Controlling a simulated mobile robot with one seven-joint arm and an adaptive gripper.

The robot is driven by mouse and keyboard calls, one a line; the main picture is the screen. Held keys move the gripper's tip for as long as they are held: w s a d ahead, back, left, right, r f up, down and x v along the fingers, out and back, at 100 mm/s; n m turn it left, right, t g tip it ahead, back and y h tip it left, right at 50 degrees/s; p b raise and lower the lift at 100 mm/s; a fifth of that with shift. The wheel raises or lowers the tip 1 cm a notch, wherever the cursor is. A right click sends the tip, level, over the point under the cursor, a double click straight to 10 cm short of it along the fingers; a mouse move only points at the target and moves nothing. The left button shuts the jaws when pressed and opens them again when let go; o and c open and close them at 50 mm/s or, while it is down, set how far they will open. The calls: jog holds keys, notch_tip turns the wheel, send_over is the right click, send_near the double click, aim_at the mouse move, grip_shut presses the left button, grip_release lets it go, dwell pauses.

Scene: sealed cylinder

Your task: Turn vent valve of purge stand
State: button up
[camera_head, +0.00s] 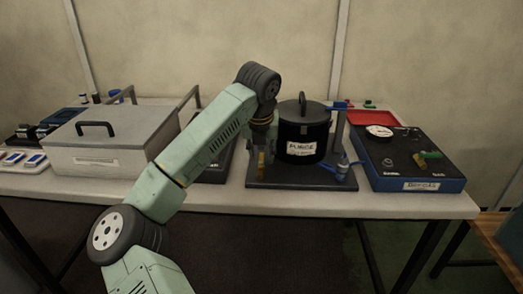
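The purge stand is a dark base plate (290,181) carrying a black lidded pot (303,121) with a white label reading "PURGE". A small blue valve (343,163) with a blue lever stands at the front right of the base. Another blue part (340,106) shows at the top of an upright post right of the pot. Which one is the vent valve I cannot tell. My gripper (261,165) points down at the left of the pot, over the left part of the base, apart from the blue parts. Its fingers are too small and dark to read.
A blue panel box (415,186) with a gauge and green handle stands right of the stand, a red tray (375,117) behind it. A grey lidded box (95,155) stands left. Little free room lies between stand and blue box. The white table's front edge (400,208) runs close.

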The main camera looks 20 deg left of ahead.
jog(key=shift+c, duration=0.6)
grip_shut()
